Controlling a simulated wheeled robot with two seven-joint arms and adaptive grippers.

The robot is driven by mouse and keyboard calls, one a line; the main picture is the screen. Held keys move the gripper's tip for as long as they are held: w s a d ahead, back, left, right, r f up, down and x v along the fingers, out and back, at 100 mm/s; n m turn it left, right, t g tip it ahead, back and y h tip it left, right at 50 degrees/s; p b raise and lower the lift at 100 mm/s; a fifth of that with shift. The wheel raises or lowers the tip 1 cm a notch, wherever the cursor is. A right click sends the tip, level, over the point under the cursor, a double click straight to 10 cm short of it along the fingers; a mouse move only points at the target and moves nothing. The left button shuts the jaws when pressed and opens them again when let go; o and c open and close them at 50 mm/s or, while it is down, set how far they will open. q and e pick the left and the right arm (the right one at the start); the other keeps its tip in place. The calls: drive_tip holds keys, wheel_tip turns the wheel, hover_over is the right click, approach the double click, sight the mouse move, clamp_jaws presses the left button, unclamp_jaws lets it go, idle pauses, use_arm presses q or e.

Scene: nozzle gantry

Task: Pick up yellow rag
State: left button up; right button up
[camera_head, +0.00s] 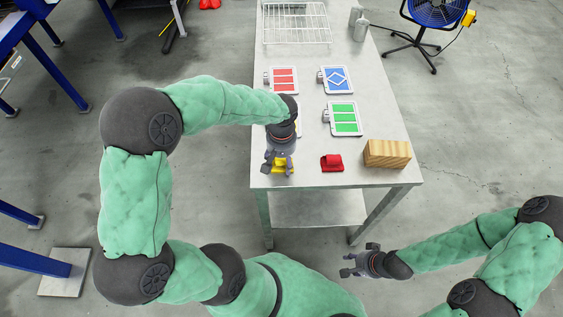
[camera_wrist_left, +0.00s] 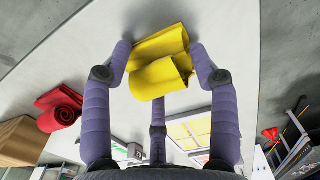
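The yellow rag (camera_head: 289,171) lies near the front left corner of the table (camera_head: 307,133), partly hidden under my left gripper (camera_head: 279,162) in the head view. In the left wrist view, the yellow rag (camera_wrist_left: 158,75) looks folded or rolled. It sits between the spread fingers of my left gripper (camera_wrist_left: 159,62), which is open. The fingertips are close to the rag's sides; I cannot tell whether they touch it. My right gripper (camera_head: 352,265) is open and empty, off the table's front edge at the lower right.
A red rolled rag (camera_head: 332,163) and a wooden block (camera_head: 387,153) lie right of the yellow rag. Behind are panels with red (camera_head: 284,80), blue (camera_head: 336,79) and green (camera_head: 344,118) markings. A wire rack (camera_head: 297,24) and grey bottles (camera_head: 361,30) stand at the back.

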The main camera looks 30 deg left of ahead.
use_arm(q)
drive_tip(key=shift+r, duration=0.1)
drive_tip(key=shift+c, duration=0.3)
drive_tip(key=shift+r, duration=0.65)
drive_tip(key=w+d+r+p, duration=0.5)
drive_tip(key=w+d+r, duration=0.4)
drive_tip(key=w+r, duration=0.1)
drive_tip(key=shift+d+r, duration=0.3)
drive_tip(key=shift+r, duration=0.45)
drive_tip(key=shift+w, duration=0.1)
drive_tip(key=o, duration=0.4)
drive_tip(key=shift+c, duration=1.4)
